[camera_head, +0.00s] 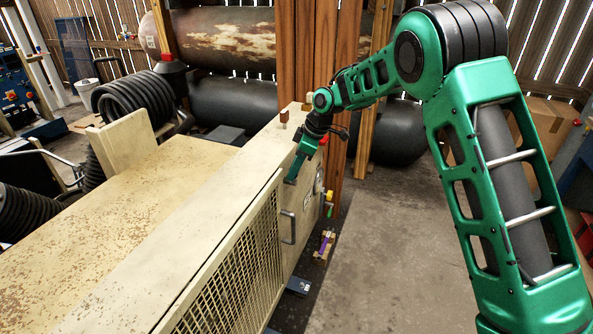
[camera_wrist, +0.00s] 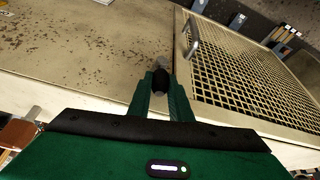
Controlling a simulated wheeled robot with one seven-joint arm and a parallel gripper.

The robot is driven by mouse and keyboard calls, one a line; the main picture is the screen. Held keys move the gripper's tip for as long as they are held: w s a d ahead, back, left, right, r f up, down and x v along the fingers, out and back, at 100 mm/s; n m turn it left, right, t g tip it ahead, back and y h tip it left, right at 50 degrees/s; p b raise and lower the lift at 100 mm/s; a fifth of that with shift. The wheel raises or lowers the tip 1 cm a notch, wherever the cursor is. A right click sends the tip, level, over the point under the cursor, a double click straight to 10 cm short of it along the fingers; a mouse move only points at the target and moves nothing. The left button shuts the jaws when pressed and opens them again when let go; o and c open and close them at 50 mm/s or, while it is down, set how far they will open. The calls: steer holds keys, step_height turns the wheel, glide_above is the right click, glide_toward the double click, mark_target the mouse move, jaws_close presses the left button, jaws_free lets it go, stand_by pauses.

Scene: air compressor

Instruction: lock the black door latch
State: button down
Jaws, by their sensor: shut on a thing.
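The black door latch (camera_wrist: 160,79) shows in the wrist view as a small dark piece between my fingertips, at the edge between the plain panel and the mesh door. My gripper (camera_wrist: 161,88) is shut on it, with a finger on each side. In the head view my gripper (camera_head: 291,180) reaches down to the upper front edge of the beige compressor housing (camera_head: 160,215); the latch is hidden there. The mesh door (camera_head: 235,285) appears closed, and its grey handle (camera_head: 288,227) also shows in the wrist view (camera_wrist: 194,33). The latch's exact angle is hard to tell.
A wooden post (camera_head: 305,55) stands behind the housing, near my forearm. Dark tanks (camera_head: 235,102) lie at the back. A small box (camera_head: 298,287) is on the floor before the door. The concrete floor (camera_head: 385,240) to the right is mostly clear.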

steer(key=shift+s+a+f+n+t+h, duration=0.15)
steer(key=shift+s+a+n+t+h, duration=0.15)
steer(key=shift+s+t, duration=0.45)
steer(key=shift+s+a+f+n+t+h, duration=0.1)
steer(key=shift+s+a+n+t+h, duration=0.15)
steer(key=shift+t, duration=0.8)
steer(key=shift+d, duration=0.1)
steer(key=c, duration=1.6)
jaws_free()
steer(key=v, duration=1)
steer(key=shift+s+d+r, duration=0.15)
steer(key=shift+r, duration=0.1)
